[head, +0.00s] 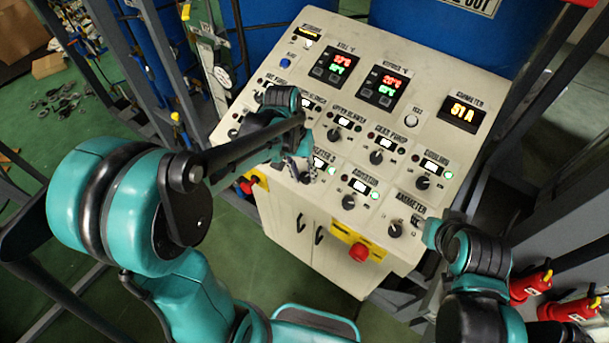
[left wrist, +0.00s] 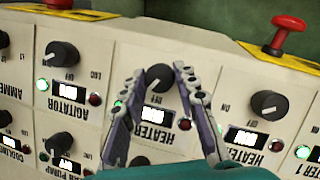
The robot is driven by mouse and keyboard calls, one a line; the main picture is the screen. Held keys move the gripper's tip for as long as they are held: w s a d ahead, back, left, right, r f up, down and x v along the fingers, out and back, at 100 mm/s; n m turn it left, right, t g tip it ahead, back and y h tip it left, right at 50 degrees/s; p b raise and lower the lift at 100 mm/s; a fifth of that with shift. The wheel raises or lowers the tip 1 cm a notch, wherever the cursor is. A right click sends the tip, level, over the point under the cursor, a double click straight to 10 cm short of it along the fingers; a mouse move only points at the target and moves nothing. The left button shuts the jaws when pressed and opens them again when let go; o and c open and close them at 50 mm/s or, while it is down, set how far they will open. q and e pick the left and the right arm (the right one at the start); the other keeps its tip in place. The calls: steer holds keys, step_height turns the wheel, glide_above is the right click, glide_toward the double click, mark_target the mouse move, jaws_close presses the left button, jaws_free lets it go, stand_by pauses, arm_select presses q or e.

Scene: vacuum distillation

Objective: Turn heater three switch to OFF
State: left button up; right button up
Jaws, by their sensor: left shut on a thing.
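The heater three switch is a dark round knob (left wrist: 160,77) on the pale control panel (head: 322,60). In the left wrist view it sits above a white "HEATER" label, between the agitator knob (left wrist: 62,54) and another heater knob (left wrist: 268,104). My left gripper (left wrist: 158,76) is shut on the knob, one finger on each side of it. In the head view the left gripper (head: 300,170) is over the panel's lower left, and it and my forearm hide the heater three knob. The knob's exact pointer direction is hard to read. The right gripper's fingers are not visible.
Other knobs are close by, including the agitator knob (head: 348,202) and ammeter knob (head: 395,229). A red emergency button (head: 359,252) stands out on the panel's front edge, and another (left wrist: 290,30) shows in the wrist view. My right arm (head: 475,255) is right of the panel.

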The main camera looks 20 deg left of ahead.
arm_select(q)
steer(key=n+h+b, duration=0.1)
steer(key=n, duration=0.2)
steer(key=shift+s+a+f, duration=0.1)
steer(key=shift+f, duration=0.05)
arm_select(e)
steer(key=shift+f, duration=0.8)
arm_select(q)
steer(key=shift+n+t+h+b, duration=0.4)
steer(key=shift+n+h+b, duration=0.15)
steer(key=shift+n, duration=0.85)
arm_select(e)
steer(key=shift+f, duration=0.45)
arm_select(q)
steer(key=o, duration=1.2)
steer(key=shift+c, duration=0.2)
steer(key=v, duration=1.2)
